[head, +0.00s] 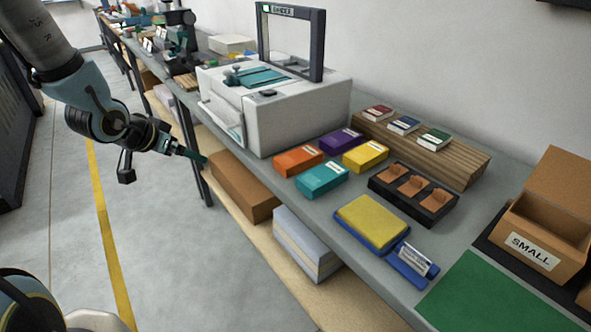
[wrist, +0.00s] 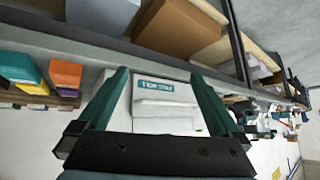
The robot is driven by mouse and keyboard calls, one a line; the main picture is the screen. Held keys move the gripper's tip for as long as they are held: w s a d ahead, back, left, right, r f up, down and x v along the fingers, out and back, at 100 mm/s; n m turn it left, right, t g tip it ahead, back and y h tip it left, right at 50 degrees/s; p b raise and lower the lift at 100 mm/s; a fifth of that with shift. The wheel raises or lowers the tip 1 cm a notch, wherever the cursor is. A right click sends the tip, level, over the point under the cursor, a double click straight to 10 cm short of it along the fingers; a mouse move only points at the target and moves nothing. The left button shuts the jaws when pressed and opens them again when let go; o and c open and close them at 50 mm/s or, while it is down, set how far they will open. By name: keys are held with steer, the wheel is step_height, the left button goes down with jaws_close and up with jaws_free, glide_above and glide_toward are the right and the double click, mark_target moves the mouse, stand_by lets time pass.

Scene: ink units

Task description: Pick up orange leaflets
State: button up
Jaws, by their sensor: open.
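The orange leaflets (head: 298,160) are a small orange stack with a white label on the grey bench, in front of the white machine. The stack lies beside the teal, purple and yellow stacks. In the wrist view an orange block (wrist: 65,75), which looks like the same stack, is at the far left. My gripper (head: 205,159) is left of the bench edge in the head view, apart from the leaflets. In the wrist view my gripper (wrist: 162,90) has its two teal fingers spread wide with nothing between them.
Nearby are teal (head: 321,180), purple (head: 341,140) and yellow (head: 366,155) stacks. The white machine (head: 275,110) stands behind-left of the leaflets. A black tray (head: 412,193), a blue tray with a yellow pad (head: 372,222) and a SMALL box (head: 540,235) lie rightward. The floor aisle is clear.

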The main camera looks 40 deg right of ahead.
steer(key=s+d+f+m+g+h+b, duration=0.2)
steer(key=s+d+f+m+g+h, duration=0.15)
steer(key=s+d, duration=0.45)
steer(key=m+g+h, duration=0.2)
steer(key=h, duration=0.1)
glide_toward(296, 157)
steer(key=x, duration=0.5)
steer(key=shift+s+d, duration=0.1)
steer(key=shift+s, duration=0.15)
steer(key=shift+w+p+x, duration=0.15)
steer(key=shift+p+x, duration=0.35)
steer(key=shift+x, duration=0.95)
steer(key=shift+w+p+x, duration=0.15)
steer(key=shift+p+x, duration=0.35)
steer(key=shift+x, duration=0.95)
steer(key=shift+c, duration=0.2)
steer(key=c, duration=1.4)
